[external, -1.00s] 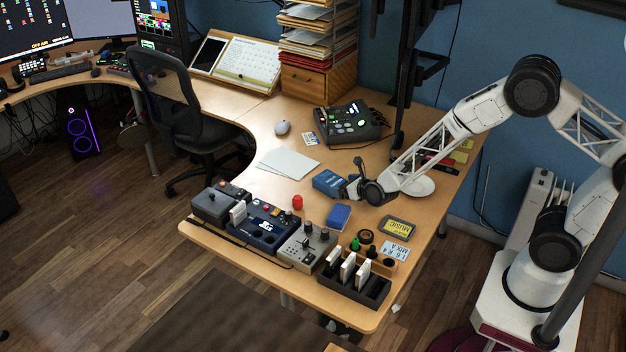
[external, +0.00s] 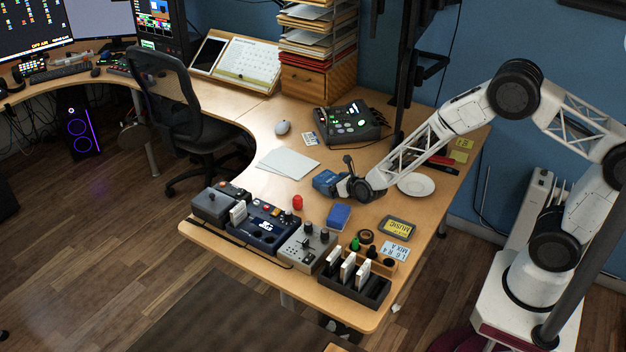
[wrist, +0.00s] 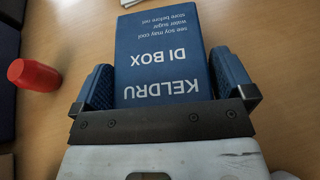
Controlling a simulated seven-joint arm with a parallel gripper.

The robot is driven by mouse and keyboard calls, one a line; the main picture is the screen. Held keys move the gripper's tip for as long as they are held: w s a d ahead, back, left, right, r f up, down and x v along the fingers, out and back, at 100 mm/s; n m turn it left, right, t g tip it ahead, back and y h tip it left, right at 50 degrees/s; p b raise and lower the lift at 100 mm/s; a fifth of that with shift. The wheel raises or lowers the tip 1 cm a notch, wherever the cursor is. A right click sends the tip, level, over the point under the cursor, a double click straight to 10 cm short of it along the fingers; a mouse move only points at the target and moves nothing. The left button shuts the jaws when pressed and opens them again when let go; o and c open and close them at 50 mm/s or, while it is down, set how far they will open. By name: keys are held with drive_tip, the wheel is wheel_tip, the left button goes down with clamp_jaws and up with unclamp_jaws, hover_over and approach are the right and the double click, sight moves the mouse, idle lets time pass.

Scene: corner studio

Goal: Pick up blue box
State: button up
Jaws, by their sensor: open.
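A blue box (external: 324,181) with white lettering lies on the desk in the external view, partly hidden by my gripper. In the wrist view the blue box (wrist: 160,55) reads "DI BOX" and "KELDRU", upside down. My gripper (external: 340,185) is at the box's near right side. In the wrist view my gripper (wrist: 165,88) is open, with one blue finger pad on each side of the box. A narrow gap shows on the left; the right pad is close to the box, and I cannot tell if it touches.
A red cylinder (wrist: 34,75) stands left of the gripper in the wrist view. A smaller blue block (external: 338,216) sits nearby. White papers (external: 289,163), a white plate (external: 416,185) and a control unit (external: 349,122) surround the spot. Audio devices (external: 262,225) line the front edge.

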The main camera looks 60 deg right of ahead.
sight(335, 175)
idle(0.4)
drive_tip(key=c, duration=0.9)
drive_tip(key=shift+r, duration=0.15)
drive_tip(key=shift+r, duration=0.75)
wheel_tip(335, 175, up, 2)
drive_tip(key=shift+r, duration=0.1)
drive_tip(key=s, duration=1)
drive_tip(key=s+r, duration=0.1)
drive_tip(key=s, duration=0.5)
drive_tip(key=shift+a, duration=0.3)
